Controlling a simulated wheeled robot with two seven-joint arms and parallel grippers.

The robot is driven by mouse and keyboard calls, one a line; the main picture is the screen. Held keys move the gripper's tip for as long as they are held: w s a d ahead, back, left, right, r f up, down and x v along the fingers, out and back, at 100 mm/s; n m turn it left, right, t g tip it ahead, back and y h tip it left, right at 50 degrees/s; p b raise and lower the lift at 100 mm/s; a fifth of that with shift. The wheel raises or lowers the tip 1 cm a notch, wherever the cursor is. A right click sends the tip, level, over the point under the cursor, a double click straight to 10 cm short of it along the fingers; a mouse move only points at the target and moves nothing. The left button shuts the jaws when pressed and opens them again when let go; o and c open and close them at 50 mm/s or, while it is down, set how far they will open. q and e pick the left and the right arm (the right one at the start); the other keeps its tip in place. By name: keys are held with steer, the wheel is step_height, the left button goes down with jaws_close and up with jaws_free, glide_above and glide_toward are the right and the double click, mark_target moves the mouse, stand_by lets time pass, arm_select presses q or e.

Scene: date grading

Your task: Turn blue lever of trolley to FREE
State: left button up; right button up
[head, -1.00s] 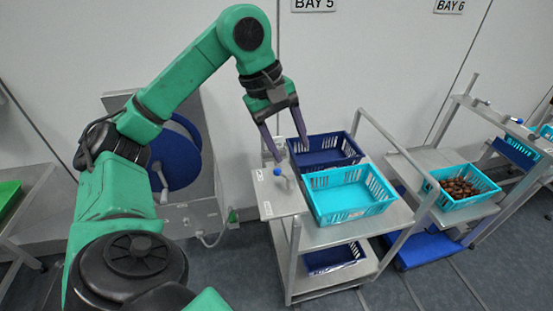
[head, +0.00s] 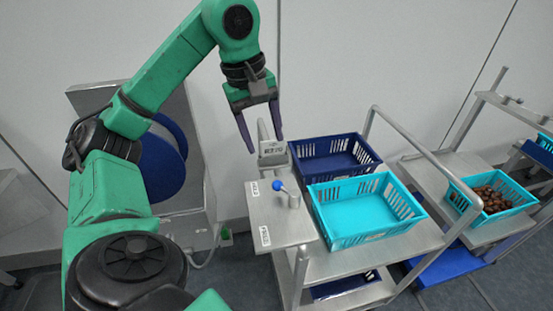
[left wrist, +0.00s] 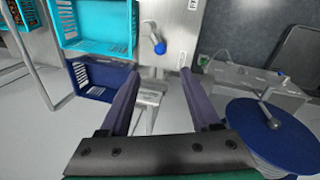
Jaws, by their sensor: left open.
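The trolley's blue lever knob (head: 278,184) sits on a short metal arm above a grey plate (head: 285,228) at the trolley's left end. The arm slants from its pivot toward the back left of the plate. The knob also shows in the left wrist view (left wrist: 160,47), beyond the fingers. Two white labels (head: 254,188) are on the plate; their lettering is too small to read. My left gripper (head: 265,145) is open and empty, pointing down behind the lever and apart from it. Its two fingers also show in the left wrist view (left wrist: 160,74). My right gripper is out of view.
A cyan crate (head: 365,238) and a dark blue crate (head: 333,141) stand on the trolley right of the plate. A grey post (head: 272,150) rises behind the plate. A blue reel (left wrist: 270,135) is left of the trolley. Another trolley holds a crate of dates (head: 492,203).

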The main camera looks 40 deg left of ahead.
arm_select(q)
steer(key=f, duration=0.1)
steer(key=b, duration=0.5)
glide_toward(277, 183)
steer(key=f, duration=0.4)
steer(key=w+f+b, duration=0.1)
steer(key=f, duration=0.3)
steer(key=shift+w+d+f+b, duration=0.15)
steer(key=shift+w+d+b, duration=0.05)
steer(key=shift+w+b, duration=0.1)
steer(key=shift+f, duration=0.45)
steer(key=shift+d, duration=0.1)
steer(key=c, duration=0.9)
jaws_close()
